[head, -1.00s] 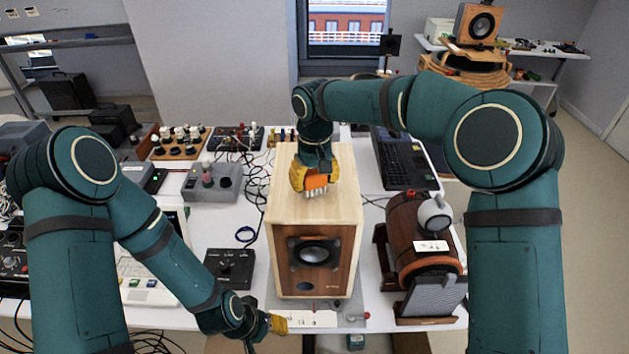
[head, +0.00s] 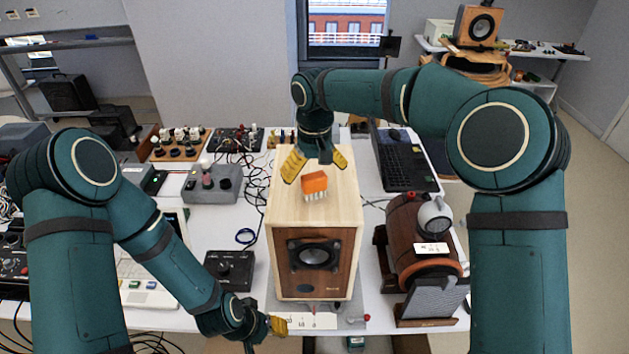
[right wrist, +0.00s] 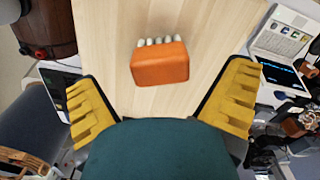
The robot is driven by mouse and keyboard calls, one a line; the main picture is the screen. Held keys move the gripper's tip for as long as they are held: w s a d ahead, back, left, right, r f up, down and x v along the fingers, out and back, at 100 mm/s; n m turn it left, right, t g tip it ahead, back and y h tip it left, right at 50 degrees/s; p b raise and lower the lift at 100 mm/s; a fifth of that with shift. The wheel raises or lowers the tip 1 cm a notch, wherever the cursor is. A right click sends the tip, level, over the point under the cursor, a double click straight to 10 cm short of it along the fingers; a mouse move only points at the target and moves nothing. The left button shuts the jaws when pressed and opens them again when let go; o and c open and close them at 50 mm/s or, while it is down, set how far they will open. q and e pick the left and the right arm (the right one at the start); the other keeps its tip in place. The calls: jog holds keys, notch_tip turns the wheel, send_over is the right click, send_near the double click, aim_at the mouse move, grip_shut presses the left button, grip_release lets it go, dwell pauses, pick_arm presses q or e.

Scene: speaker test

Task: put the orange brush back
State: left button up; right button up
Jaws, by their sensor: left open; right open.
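The orange brush (head: 314,184) with pale bristles rests on top of the wooden speaker box (head: 338,212). It also shows in the right wrist view (right wrist: 160,64), lying on the pale wood between the spread fingers but apart from both. My right gripper (head: 315,166) is open just behind and above the brush, with its yellow fingers wide apart; it also shows in the right wrist view (right wrist: 163,102). My left gripper (head: 278,325) is low at the table's front edge, left of the speaker's base, and holds nothing that I can see.
A brown wooden barrel-like device (head: 412,240) stands right of the speaker. A black laptop (head: 404,165) lies behind it. A black control box (head: 229,268) and a grey box (head: 203,192) with cables are on the left. A white card (head: 312,321) lies at the front edge.

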aim_at(315, 176)
notch_tip(315, 176, up, 9)
jog(key=shift+f+p, duration=0.1)
jog(key=shift+p, duration=0.2)
